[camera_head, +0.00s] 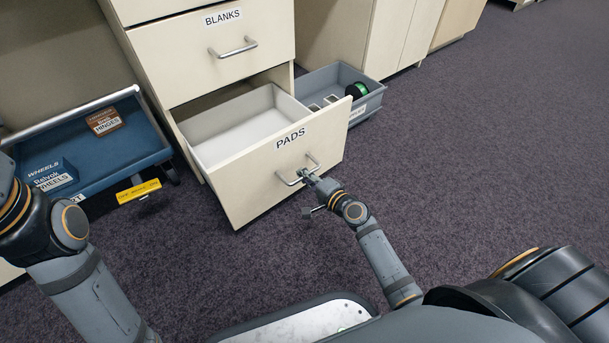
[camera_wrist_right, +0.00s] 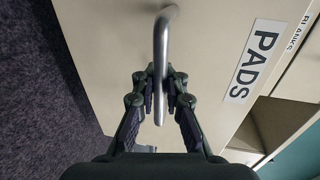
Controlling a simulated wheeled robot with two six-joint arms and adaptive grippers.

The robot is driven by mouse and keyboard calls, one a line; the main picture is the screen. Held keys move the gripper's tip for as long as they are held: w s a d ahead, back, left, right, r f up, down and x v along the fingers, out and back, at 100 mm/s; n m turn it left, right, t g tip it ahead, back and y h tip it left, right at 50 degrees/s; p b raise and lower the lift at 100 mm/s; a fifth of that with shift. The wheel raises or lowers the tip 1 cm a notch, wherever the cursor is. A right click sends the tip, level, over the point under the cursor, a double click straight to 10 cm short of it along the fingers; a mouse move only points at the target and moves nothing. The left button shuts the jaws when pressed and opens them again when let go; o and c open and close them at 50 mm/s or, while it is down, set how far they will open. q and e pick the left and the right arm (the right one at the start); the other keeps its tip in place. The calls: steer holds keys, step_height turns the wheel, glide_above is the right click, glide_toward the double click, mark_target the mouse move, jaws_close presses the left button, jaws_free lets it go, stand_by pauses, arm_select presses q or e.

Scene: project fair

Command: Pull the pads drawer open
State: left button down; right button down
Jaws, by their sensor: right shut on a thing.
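The drawer labelled PADS (camera_head: 290,165) is the lower drawer of a cream cabinet in the head view. It stands well out from the cabinet, and its inside looks pale and empty. Its metal bar handle (camera_head: 298,172) is on the front, below the label. My right gripper (camera_head: 309,176) is at the handle. In the right wrist view the handle (camera_wrist_right: 161,50) runs between the fingers of my right gripper (camera_wrist_right: 160,95), which are shut on it. My left arm shows at the left edge of the head view, but its gripper is out of sight.
The BLANKS drawer (camera_head: 215,50) above is shut. A blue tray cart (camera_head: 110,165) with labelled boxes stands at the left, a yellow tag (camera_head: 138,191) on its side. A grey bin (camera_head: 370,104) with a green-black spool (camera_head: 356,90) stands behind the open drawer. Carpet at the right is clear.

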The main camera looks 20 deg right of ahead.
steer(key=c, duration=1.4)
jaws_free()
steer(key=v, duration=1.2)
